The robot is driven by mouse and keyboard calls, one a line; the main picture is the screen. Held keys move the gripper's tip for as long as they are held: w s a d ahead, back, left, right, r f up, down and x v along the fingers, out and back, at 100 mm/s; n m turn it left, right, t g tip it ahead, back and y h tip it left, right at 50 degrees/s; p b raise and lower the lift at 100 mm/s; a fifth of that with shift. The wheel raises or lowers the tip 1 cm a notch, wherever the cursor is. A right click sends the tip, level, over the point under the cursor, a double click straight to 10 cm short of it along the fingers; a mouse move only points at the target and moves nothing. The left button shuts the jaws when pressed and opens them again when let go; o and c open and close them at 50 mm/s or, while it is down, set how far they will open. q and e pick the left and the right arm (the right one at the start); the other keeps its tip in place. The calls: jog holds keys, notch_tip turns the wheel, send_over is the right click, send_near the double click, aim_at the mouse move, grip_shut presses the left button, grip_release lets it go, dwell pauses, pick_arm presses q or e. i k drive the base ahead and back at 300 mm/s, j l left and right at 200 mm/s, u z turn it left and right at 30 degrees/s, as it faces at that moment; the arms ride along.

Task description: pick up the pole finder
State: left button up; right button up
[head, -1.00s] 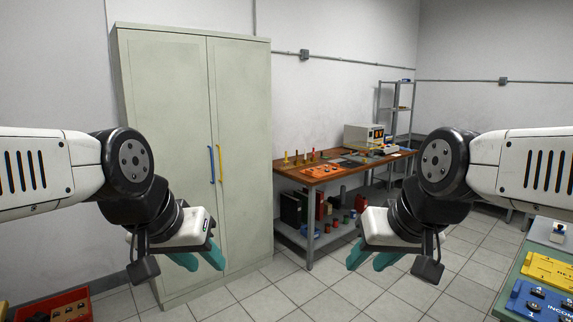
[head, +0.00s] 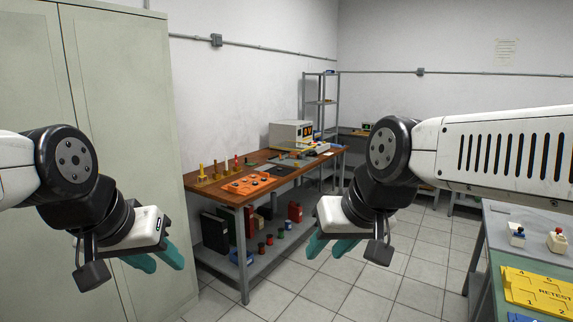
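I cannot pick out the pole finder for certain; the small items on the benches are too small to tell. A wooden workbench (head: 212,191) stands ahead in the head view, with an orange tray (head: 250,184), several upright coloured pieces (head: 226,165) and a beige instrument box (head: 291,135) on it. My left gripper (head: 160,258) hangs at the left with teal fingers, in front of the cabinet. My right gripper (head: 327,243) hangs right of centre, in front of the bench and floor. Both appear empty, with their fingers apart, and touch nothing.
A pale cabinet (head: 120,100) fills the left side. A metal shelf rack (head: 320,105) stands at the back. Tiled floor (head: 400,270) between is clear.

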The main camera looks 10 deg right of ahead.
aim_at(202, 175)
jog(key=i+j+z, duration=0.1)
jog(key=i, duration=0.35)
jog(key=i+j+z, duration=0.1)
jog(key=i, duration=0.4)
jog(key=i+j+z, duration=0.1)
jog(key=i, duration=0.35)
jog(key=i+j+z, duration=0.1)
jog(key=i+j, duration=0.15)
jog(key=i, duration=0.2)
jog(key=u, duration=0.85)
jog(key=i+u, duration=0.15)
jog(key=i, duration=0.4)
jog(key=i+l+u, duration=0.1)
jog(key=i, duration=0.45)
jog(key=i+l+u, duration=0.15)
jog(key=i, duration=0.35)
jog(key=l, duration=0.05)
